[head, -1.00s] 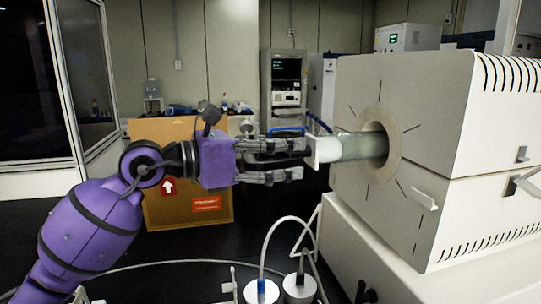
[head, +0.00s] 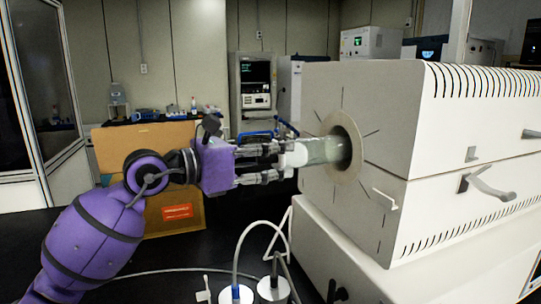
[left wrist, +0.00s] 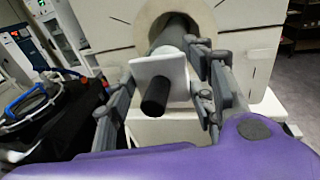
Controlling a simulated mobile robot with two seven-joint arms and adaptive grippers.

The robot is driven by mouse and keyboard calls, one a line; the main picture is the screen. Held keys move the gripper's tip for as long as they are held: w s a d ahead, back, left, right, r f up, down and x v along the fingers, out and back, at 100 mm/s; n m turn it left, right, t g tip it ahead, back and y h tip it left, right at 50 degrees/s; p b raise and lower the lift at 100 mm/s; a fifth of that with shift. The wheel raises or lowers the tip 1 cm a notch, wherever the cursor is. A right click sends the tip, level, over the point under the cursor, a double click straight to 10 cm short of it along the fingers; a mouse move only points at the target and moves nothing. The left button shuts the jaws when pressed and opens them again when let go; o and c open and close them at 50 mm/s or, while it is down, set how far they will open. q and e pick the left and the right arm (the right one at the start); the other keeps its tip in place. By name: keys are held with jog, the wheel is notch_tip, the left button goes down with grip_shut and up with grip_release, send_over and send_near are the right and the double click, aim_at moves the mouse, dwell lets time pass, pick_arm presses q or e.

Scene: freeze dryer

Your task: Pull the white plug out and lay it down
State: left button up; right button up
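The white plug (head: 297,155) sits in the near end of a clear tube (head: 325,149) that sticks out of the furnace's round opening. In the left wrist view the plug (left wrist: 166,68) shows a squarish white plate with a dark round stub facing me. My left gripper (head: 284,162) is level with the plug, with its fingertips at the plug's edge. In the left wrist view its fingers (left wrist: 165,88) are spread to either side of the plug and look open. Whether any finger touches the plug is unclear. My right gripper is not in view.
The large white furnace (head: 378,100) fills the right side. Below the tube are two metal canisters (head: 236,294) with hoses, and a white triangular frame. A cardboard box (head: 110,140) stands behind my left arm. A rack with a screen (head: 254,85) stands at the back.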

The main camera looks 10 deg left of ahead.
pick_arm(q)
jog(key=c, duration=0.4)
jog(key=shift+o, duration=0.2)
jog(key=shift+w+a+v, duration=0.15)
jog(key=shift+v, duration=0.75)
jog(key=shift+w+a+v, duration=0.15)
jog(key=shift+v, duration=0.8)
send_near(257, 157)
jog(key=shift+s+d, duration=0.65)
jog(key=shift+s, duration=0.3)
jog(key=shift+s+d, duration=0.7)
jog(key=shift+s, duration=0.2)
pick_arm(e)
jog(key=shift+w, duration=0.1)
